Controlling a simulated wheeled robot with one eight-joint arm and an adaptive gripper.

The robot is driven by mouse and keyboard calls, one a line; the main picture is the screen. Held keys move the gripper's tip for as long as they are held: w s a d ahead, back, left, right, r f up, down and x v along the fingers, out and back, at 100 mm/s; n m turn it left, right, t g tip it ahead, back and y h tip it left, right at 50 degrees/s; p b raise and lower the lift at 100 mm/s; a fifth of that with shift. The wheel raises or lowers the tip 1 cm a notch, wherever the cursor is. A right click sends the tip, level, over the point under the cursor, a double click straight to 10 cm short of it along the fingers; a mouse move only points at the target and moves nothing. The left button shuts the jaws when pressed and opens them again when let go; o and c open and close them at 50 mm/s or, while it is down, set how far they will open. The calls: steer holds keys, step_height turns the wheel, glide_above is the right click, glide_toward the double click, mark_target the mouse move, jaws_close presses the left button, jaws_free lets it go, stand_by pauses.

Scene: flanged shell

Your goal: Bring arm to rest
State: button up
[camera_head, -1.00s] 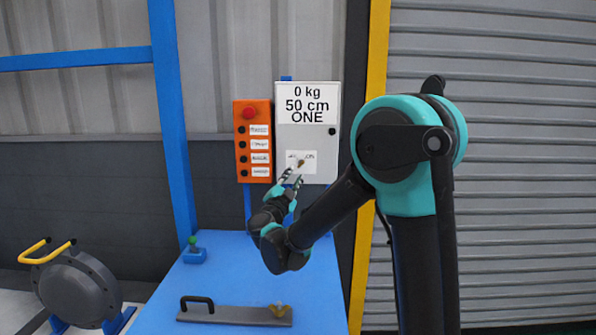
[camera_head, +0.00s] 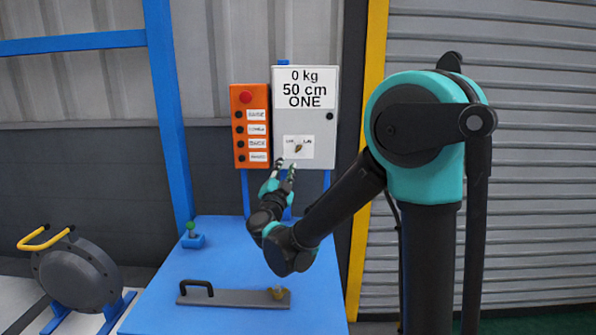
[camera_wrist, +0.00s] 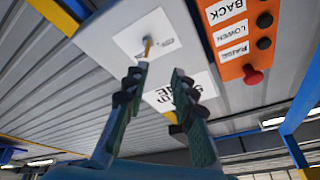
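My gripper (camera_head: 286,166) is in front of the lower part of the white control box (camera_head: 316,164). In the wrist view my gripper (camera_wrist: 160,82) shows two fingers spread apart with nothing between them. A small brass-coloured switch (camera_head: 298,148) sits on a white label on the box. In the wrist view the switch (camera_wrist: 147,47) is just beyond one fingertip; I cannot tell whether they touch. The arm reaches from the right across the blue table (camera_head: 225,255), bent at the elbow.
An orange button panel (camera_head: 241,155) with a red button hangs left of the box. On the table are a grey bar with a black handle (camera_head: 230,299) and a green-topped lever (camera_head: 192,234). A grey flanged shell (camera_head: 75,275) with a yellow handle stands at the left.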

steer(key=s+d+f+n+g+y, duration=0.4)
steer(key=s+d+f+n+g, duration=0.15)
steer(key=f, duration=0.35)
steer(key=s+d+f+n+g+y, duration=0.45)
steer(key=f+n, duration=0.25)
steer(key=f, duration=0.2)
steer(key=s+d+f+m+g+h, duration=0.2)
steer(key=s+d+f+g+h, duration=0.3)
steer(key=s+d+f, duration=0.8)
steer(key=s+d+g, duration=0.2)
steer(key=s, duration=0.2)
steer(key=shift+f, duration=0.2)
